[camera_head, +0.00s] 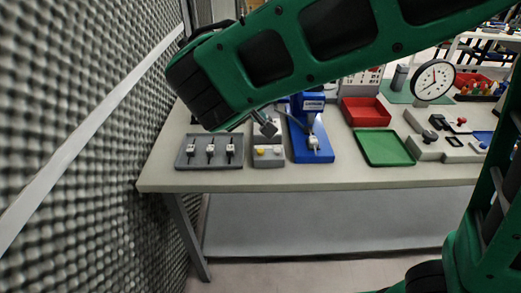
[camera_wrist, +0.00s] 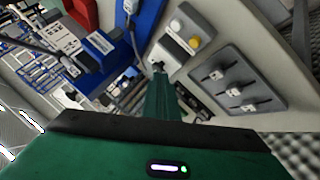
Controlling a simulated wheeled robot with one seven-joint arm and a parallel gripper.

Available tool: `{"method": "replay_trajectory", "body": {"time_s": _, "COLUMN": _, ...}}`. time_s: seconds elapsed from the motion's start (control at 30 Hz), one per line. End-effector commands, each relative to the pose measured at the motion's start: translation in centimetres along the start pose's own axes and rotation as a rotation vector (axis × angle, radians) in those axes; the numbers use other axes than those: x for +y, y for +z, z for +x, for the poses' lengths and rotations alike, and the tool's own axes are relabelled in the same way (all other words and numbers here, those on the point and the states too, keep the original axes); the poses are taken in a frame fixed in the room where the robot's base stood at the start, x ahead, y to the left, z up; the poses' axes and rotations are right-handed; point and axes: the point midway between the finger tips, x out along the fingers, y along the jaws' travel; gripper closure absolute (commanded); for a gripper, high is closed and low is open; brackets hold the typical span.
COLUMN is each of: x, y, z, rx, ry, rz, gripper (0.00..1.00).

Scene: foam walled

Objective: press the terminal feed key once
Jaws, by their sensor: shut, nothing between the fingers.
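A small grey box (camera_head: 269,163) sits near the table's front edge, with a yellow button (camera_head: 261,152) and a white button (camera_head: 277,151) on its face. In the wrist view the yellow button (camera_wrist: 194,41) and white button (camera_wrist: 176,25) are both uncovered. No label tells which one is the feed key. Right of the box stands a blue machine (camera_head: 313,103) on a blue base (camera_head: 303,152). My gripper (camera_head: 269,129) is shut and empty, its tip over the rear part of the box, behind the buttons. In the wrist view the fingertips (camera_wrist: 158,67) show beside the box; contact cannot be told.
A textured foam wall (camera_head: 80,130) rises close on the left.

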Motion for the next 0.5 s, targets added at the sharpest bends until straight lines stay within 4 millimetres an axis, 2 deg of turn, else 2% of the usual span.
{"method": "replay_trajectory", "body": {"time_s": 0.5, "x": -3.1, "y": 3.2, "z": 4.3, "rx": -0.001, "ry": 0.001, "rz": -0.003, "gripper": 1.0}}
